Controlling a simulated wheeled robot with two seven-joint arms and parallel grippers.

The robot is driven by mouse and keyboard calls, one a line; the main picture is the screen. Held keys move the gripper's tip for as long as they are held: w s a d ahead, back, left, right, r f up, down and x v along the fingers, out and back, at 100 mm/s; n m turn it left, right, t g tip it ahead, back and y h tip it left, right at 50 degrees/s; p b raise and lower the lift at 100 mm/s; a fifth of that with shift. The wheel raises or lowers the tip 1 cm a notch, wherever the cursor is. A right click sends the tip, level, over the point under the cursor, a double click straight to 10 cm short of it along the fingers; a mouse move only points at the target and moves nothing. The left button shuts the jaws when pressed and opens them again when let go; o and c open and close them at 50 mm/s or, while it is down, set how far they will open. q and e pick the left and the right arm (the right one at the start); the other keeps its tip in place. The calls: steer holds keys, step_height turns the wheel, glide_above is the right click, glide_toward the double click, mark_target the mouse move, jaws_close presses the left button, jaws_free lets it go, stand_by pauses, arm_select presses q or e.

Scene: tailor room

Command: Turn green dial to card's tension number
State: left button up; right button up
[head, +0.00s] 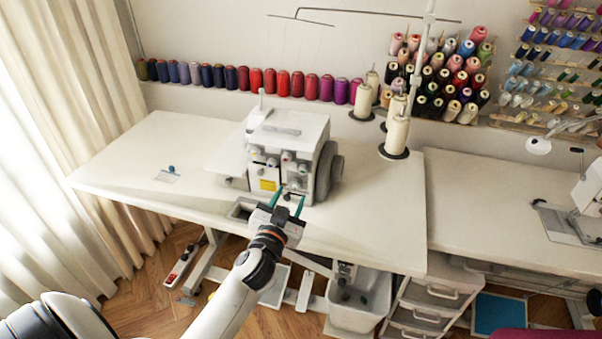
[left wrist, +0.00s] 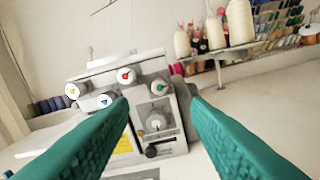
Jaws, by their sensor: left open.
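The white serger machine (head: 287,150) stands on the white table. In the left wrist view its front carries several dials with coloured centres: the green dial (left wrist: 160,86) at the right, a red one (left wrist: 126,76), a blue one (left wrist: 105,101) and a yellow one (left wrist: 72,90). A yellow card or label (head: 268,185) is on the machine's lower front; its print is too small to read. My left gripper (head: 288,198) is open and empty in front of the machine. Its teal fingers (left wrist: 183,110) are spread either side of the green dial, apart from it. My right gripper is not in view.
Cream thread cones (head: 396,137) stand behind and right of the machine. A small card-like item (head: 167,176) with a blue object lies on the table's left. The table (head: 380,215) is clear right of the machine. A second sewing machine (head: 588,190) stands far right.

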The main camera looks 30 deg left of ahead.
mark_target(302, 172)
arm_select(q)
steer(key=p+x, duration=0.1)
steer(key=x, duration=0.9)
jaws_close()
steer(key=shift+n, duration=2.8)
steer(key=shift+a, duration=0.1)
